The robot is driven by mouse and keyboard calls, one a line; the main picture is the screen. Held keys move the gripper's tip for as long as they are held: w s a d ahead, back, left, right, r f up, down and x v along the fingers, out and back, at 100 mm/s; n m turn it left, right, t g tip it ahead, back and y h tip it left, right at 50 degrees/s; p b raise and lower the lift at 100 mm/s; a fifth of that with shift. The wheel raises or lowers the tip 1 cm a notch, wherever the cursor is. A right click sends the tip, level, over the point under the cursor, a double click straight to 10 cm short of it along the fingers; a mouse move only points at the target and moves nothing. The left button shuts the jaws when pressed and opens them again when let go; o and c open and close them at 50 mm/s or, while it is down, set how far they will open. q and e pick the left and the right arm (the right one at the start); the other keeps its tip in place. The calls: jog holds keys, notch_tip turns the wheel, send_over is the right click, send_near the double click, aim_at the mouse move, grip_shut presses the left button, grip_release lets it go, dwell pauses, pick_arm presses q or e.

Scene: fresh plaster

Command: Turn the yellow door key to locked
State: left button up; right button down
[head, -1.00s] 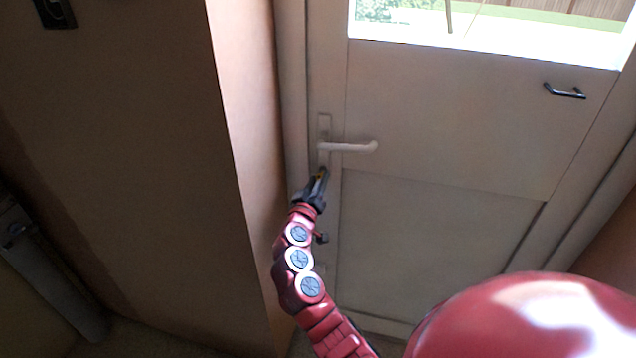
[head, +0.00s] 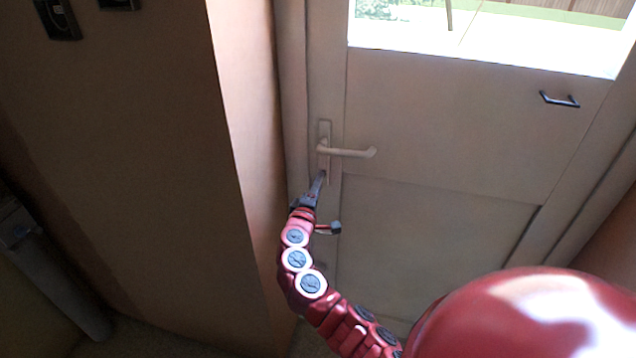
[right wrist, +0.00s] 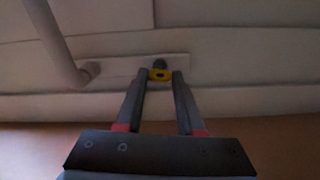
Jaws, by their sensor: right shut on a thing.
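The yellow door key (right wrist: 161,75) sits in the lock on the door plate, below the handle, and shows between my right fingertips in the right wrist view. My right gripper (right wrist: 160,78) is shut on the key's head. In the head view my right gripper (head: 321,178) reaches the lower end of the door plate (head: 325,131) and hides the key. The pale lever handle (head: 347,151) points right and looks level; it also shows in the right wrist view (right wrist: 59,45). My left gripper is not in view.
The door (head: 440,130) has a window (head: 490,38) at the top and a small dark handle (head: 559,99) at the upper right. A wall corner (head: 235,150) stands close to the left of my right arm. Dark fittings (head: 57,18) are on the left wall.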

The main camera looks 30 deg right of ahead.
jog(key=shift+n, duration=0.9)
jog(key=shift+f, duration=0.1)
jog(key=c, duration=0.5)
grip_release()
jog(key=b+v, duration=0.2)
jog(key=v, duration=1.5)
jog(key=shift+s+a, duration=0.2)
